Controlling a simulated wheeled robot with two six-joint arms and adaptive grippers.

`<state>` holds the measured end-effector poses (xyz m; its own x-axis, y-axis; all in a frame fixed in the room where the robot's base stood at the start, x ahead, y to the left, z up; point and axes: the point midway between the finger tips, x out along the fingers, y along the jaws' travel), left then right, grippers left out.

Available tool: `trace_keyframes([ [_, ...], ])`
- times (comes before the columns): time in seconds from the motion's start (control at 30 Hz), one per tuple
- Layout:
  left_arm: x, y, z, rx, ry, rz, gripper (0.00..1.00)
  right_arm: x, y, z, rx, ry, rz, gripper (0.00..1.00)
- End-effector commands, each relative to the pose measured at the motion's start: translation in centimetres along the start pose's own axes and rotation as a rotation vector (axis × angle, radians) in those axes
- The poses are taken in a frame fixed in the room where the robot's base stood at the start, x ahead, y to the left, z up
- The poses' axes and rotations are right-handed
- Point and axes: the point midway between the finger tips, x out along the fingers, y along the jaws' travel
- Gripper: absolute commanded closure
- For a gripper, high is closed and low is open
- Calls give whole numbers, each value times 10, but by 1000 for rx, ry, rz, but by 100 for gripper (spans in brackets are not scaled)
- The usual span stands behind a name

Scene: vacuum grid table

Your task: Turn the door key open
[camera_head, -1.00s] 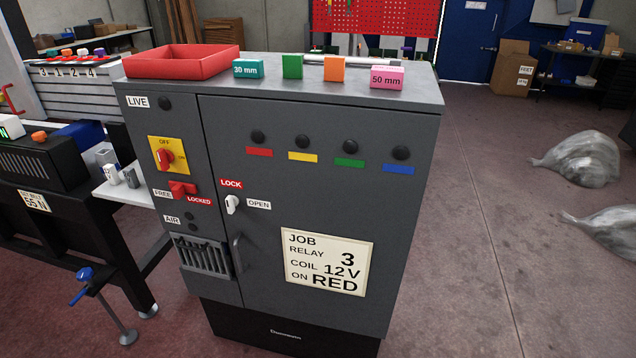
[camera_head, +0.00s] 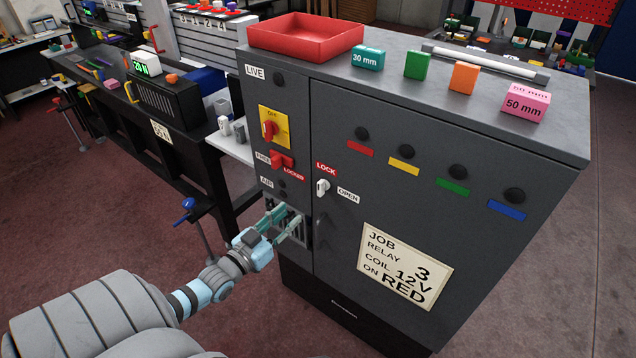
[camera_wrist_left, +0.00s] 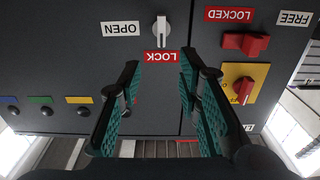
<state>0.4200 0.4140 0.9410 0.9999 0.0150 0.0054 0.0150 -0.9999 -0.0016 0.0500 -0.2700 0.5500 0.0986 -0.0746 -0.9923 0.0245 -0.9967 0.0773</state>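The white door key (camera_head: 322,187) sits in the dark grey cabinet door (camera_head: 400,200), between the red LOCK label (camera_head: 327,169) and the white OPEN label (camera_head: 348,194). In the left wrist view, which is upside down, the key (camera_wrist_left: 161,30) points toward the LOCK label (camera_wrist_left: 161,56). My left gripper (camera_head: 286,222) is in front of the cabinet, below and left of the key and apart from it. In the left wrist view its two teal-padded fingers (camera_wrist_left: 158,78) are spread with nothing between them. My right gripper is not in view.
A red FREE/LOCKED switch (camera_head: 281,161) and a yellow-and-red OFF switch (camera_head: 272,130) are left of the key. A door handle (camera_head: 320,228) is below it. A red tray (camera_head: 306,38) and coloured blocks stand on top. A workbench (camera_head: 170,110) is on the left.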

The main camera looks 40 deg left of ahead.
Motion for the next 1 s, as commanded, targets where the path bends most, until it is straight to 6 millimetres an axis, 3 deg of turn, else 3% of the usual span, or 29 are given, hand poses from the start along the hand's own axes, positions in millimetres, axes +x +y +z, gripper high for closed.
trace_keyframes([
  [0.17, 37, -1, 8, 0, 5, -3, 68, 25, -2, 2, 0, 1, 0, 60],
  [0.3, 82, -2, 14, 1, 5, -6, 68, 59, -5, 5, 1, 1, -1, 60],
  [0.5, 118, -4, 4, -1, 1, -13, 68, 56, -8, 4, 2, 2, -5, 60],
  [0.7, 134, -3, 5, -1, -3, -9, 68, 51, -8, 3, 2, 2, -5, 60],
  [1.0, 136, -3, 6, -1, -6, -7, 68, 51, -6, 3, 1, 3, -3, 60],
])
